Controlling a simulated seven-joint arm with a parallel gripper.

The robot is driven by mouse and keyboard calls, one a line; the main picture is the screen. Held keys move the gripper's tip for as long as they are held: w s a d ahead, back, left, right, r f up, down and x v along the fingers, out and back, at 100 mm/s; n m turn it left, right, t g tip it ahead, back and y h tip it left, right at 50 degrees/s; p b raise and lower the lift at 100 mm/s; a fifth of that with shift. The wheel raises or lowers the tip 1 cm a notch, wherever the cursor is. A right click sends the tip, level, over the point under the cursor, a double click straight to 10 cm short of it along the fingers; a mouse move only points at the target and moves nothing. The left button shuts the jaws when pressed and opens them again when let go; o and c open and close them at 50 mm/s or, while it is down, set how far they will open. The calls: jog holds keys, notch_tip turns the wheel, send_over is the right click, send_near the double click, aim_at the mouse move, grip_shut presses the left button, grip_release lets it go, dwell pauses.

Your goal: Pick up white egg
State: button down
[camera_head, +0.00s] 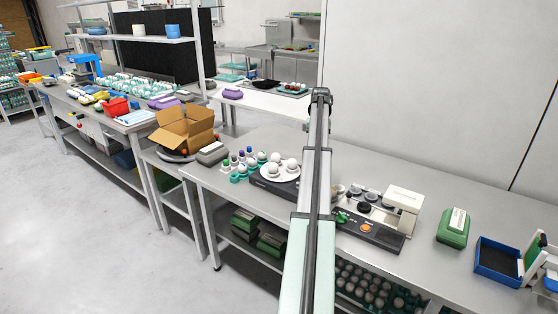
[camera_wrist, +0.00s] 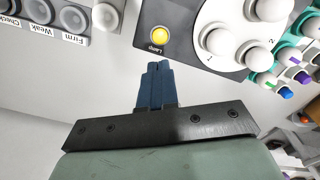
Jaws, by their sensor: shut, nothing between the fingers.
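Several white eggs (camera_head: 273,170) sit on a round white plate (camera_head: 281,178) on a dark device, left of my arm in the head view. In the wrist view, white eggs (camera_wrist: 220,42) stand on the white plate (camera_wrist: 234,27) at the upper right. My gripper (camera_wrist: 157,70) shows in the wrist view with its blue fingers together and nothing between them. It is apart from the eggs, which lie to the right of its fingertips. In the head view I cannot make out my fingers behind the arm.
A yellow lamp (camera_wrist: 159,36) is on the device. A device with round cups (camera_wrist: 70,17) marked "Firm" and "Weak" is at the upper left. An open cardboard box (camera_head: 185,130) stands farther left.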

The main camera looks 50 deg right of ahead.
jog(key=c, duration=1.8)
grip_release()
jog(key=o, duration=1.3)
jog(key=shift+o, duration=0.2)
jog(key=n+t+y, duration=0.1)
jog(key=n, duration=0.2)
send_near(276, 154)
jog(key=f, duration=0.1)
jog(key=w+f, duration=0.1)
jog(key=f, duration=0.1)
jog(key=d+f, duration=0.1)
jog(key=f, duration=0.1)
jog(key=shift+w+f, duration=0.2)
jog(key=shift+w, duration=0.15)
jog(key=shift+a+f, duration=0.2)
jog(key=shift+f, duration=1.1)
jog(key=shift+a+f, duration=0.25)
jog(key=shift+f, duration=1)
